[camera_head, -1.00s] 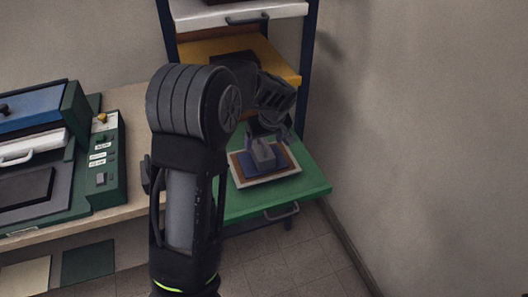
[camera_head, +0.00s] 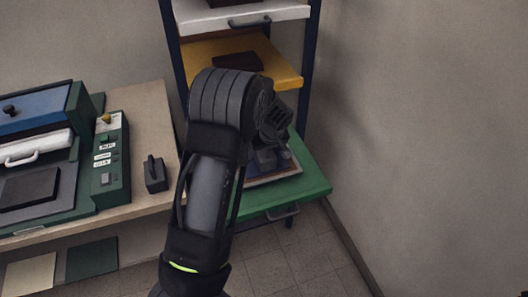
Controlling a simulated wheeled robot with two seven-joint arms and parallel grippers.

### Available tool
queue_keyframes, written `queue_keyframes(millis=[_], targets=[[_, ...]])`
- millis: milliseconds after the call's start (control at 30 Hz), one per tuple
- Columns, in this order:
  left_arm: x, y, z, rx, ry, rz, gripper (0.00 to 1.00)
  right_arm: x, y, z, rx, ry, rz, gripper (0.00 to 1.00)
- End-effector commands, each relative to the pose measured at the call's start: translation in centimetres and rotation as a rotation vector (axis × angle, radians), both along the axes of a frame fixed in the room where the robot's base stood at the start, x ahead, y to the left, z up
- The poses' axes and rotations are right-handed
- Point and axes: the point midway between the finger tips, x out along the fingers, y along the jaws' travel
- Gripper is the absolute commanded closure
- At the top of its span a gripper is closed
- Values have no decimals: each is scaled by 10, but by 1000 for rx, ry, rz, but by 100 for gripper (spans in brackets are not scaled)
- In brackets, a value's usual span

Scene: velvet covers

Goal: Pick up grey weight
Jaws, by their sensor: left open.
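My left gripper (camera_head: 272,156) is open, pointing down over the pulled-out green shelf at the lower right. Its dark fingers overlap the grey weight, which stands on a blue pad in a brown-and-white frame (camera_head: 282,171). The arm and fingers hide most of the weight, and I cannot tell whether they touch it. A second, darker grey block with an upright handle (camera_head: 155,175) stands on the beige table, left of my arm. My right gripper is not in view.
The green shelf (camera_head: 309,183) has a bare right side. Above it are a yellow shelf (camera_head: 283,73) and a white one (camera_head: 285,13), each bearing a dark item. A green press (camera_head: 113,165) stands on the beige table (camera_head: 150,110). A wall closes off the right.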

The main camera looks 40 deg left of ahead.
Motion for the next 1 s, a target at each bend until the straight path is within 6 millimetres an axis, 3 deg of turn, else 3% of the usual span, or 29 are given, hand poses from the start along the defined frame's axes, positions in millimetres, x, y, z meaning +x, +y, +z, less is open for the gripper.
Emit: queue_keyframes(millis=[133,700,1000], targets=[[2,3,-9,-1,1,0,20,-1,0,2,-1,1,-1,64],[2,3,-9,-1,-1,1,21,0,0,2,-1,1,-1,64],[2,3,-9,-1,-1,1,45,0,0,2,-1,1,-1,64]])
